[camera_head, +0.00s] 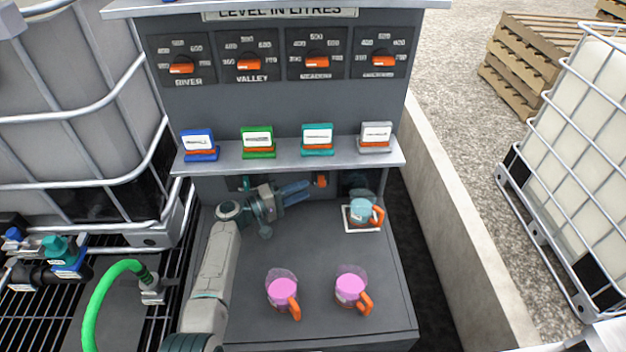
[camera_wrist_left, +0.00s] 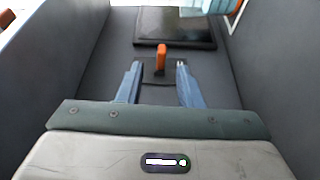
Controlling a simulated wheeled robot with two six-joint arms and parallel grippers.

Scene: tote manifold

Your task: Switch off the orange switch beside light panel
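The orange switch (camera_head: 321,180) sits on the back wall under the shelf. In the left wrist view the orange switch (camera_wrist_left: 161,57) stands up from a small dark plate, beside a dark glossy panel (camera_wrist_left: 175,27) that looks like the light panel. My left gripper (camera_head: 305,188) reaches in under the shelf, just left of the switch. In the left wrist view its two blue fingers (camera_wrist_left: 159,80) are apart, with the switch between and just beyond their tips. I see no contact. My right gripper is not in view.
The shelf (camera_head: 228,160) above carries several label stands. Two pink-filled jugs (camera_head: 282,292) (camera_head: 351,287) stand on the bench top (camera_head: 245,310). A blue-filled jug (camera_head: 361,212) with an orange handle stands on a white-edged square right of my left gripper. Dials (camera_head: 249,64) line the board above.

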